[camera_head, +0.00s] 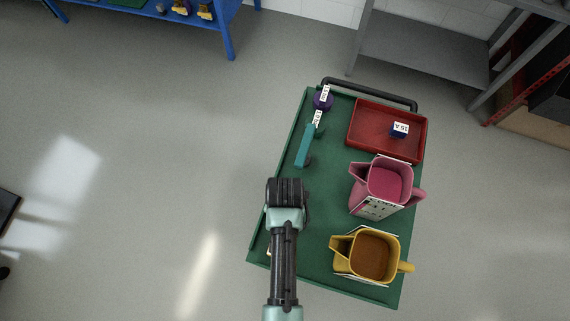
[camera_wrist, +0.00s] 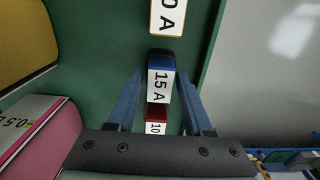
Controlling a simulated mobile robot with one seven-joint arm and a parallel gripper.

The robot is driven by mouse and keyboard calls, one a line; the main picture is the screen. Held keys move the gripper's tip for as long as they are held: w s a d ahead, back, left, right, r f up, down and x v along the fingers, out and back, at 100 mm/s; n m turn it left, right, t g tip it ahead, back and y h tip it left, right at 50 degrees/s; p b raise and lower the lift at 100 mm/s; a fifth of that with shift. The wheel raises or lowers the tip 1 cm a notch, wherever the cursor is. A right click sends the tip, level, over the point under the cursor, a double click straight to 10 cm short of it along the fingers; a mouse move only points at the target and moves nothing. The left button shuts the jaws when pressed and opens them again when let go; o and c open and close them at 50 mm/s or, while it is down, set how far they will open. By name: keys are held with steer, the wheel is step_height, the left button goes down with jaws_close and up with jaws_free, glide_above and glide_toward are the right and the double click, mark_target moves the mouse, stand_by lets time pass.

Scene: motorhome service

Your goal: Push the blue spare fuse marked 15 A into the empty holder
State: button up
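In the wrist view a blue fuse marked 15 A (camera_wrist: 158,86) lies between the two fingers of my gripper (camera_wrist: 157,72). The fingers stand on either side of it, with narrow gaps showing. My gripper (camera_head: 287,190) is over the left part of the green cart top in the head view and hides what lies under it. A red piece marked 10 (camera_wrist: 155,119) is close to the blue fuse. A second blue piece marked 15 A (camera_head: 398,131) lies in the red tray (camera_head: 352,128). I cannot make out the empty holder.
A pink jug (camera_head: 388,182) and a yellow jug (camera_head: 372,252) stand on the cart's right side. A label ending in 0 A (camera_wrist: 167,15) shows in the wrist view.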

jaws_close()
step_height(320, 180, up, 10)
steer(key=shift+b, duration=0.35)
stand_by(0.5)
